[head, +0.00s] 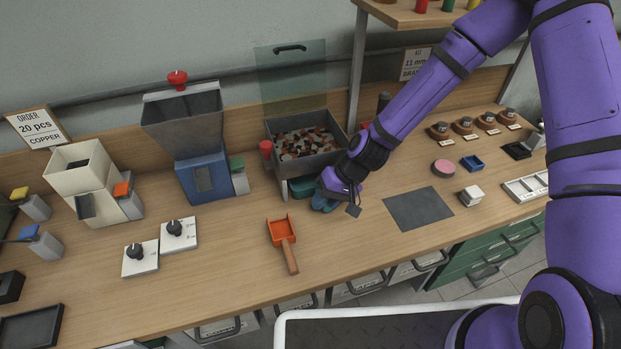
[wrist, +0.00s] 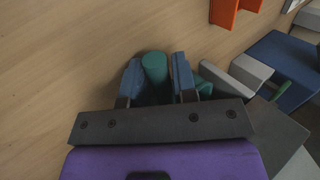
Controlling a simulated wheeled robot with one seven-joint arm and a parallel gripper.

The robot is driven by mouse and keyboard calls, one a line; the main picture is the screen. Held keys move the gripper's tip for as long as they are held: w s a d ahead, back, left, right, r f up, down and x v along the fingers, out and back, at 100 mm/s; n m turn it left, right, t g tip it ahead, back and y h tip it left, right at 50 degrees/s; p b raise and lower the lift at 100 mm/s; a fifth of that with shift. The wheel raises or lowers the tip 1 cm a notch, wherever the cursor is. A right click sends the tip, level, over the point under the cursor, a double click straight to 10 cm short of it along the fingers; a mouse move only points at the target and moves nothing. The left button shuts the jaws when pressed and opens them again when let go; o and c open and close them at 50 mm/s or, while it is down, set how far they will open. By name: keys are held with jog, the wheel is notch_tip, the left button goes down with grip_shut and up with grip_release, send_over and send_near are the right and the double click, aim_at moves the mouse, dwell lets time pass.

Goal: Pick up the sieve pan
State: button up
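A teal-green pan (head: 303,187), which I take for the sieve pan, sits in the opening under a grey bin, mostly hidden by the bin and my gripper. In the wrist view its rounded green handle (wrist: 155,68) stands between the two blue fingers. My gripper (head: 323,202) is low over the bench at the bin's front right. It also shows in the wrist view (wrist: 157,77), with one finger on each side of the handle. The handle nearly fills the gap. I cannot tell whether both fingers press on it.
The grey bin (head: 305,144) holds copper and silver pieces. An orange scoop (head: 283,233) lies in front, and a blue-based hopper (head: 205,178) stands left. A dark mat (head: 418,209) lies to the right, with a pink disc (head: 443,167) behind it. The bench front between scoop and mat is clear.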

grip_shut()
jog(key=shift+r, duration=0.15)
